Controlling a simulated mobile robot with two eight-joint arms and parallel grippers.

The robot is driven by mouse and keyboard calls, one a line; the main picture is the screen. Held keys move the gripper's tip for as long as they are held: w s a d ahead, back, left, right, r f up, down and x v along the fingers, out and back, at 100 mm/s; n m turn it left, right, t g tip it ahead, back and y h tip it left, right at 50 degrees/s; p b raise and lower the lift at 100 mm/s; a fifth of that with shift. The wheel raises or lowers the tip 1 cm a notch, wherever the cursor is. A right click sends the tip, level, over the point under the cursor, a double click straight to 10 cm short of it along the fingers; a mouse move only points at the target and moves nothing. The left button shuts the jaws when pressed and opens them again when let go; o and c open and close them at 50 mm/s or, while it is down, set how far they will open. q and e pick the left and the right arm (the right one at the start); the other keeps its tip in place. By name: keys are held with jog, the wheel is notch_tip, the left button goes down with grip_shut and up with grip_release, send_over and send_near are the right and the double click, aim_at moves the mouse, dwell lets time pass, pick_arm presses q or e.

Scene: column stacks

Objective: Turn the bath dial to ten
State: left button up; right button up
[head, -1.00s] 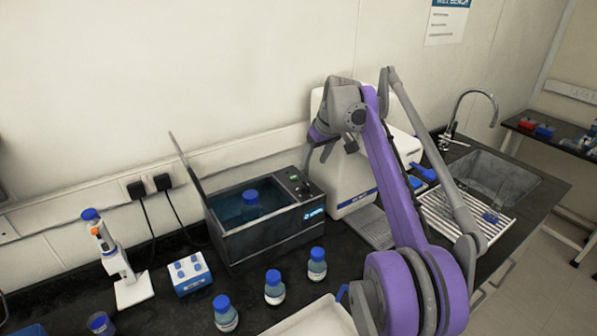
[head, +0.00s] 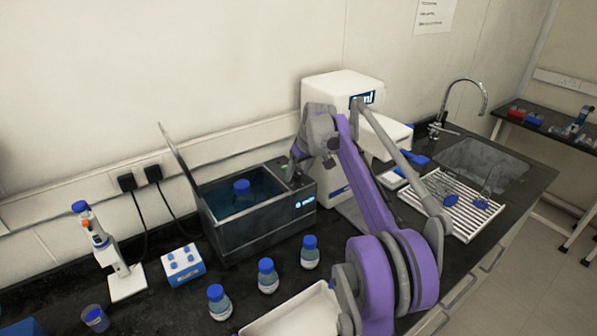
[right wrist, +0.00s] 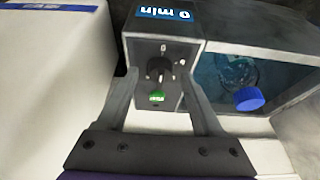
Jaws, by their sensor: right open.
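The water bath (head: 258,232) is a dark box with an open lid and blue water, standing on the black bench. A blue-capped bottle (head: 242,190) stands in its water. In the right wrist view the dark dial (right wrist: 158,67) sits on the bath's control panel, with a pale mark on it and a green light or button (right wrist: 157,96) below. My left gripper is out of view.
A white machine (head: 342,88) stands close on the bath's right. Several blue-capped bottles (head: 267,276) and a white tray (head: 293,318) are in front. A blue rack (head: 183,262) and a pipette stand (head: 125,283) are at left. A drying rack (head: 452,207) lies by the sink.

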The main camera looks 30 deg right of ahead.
grip_shut()
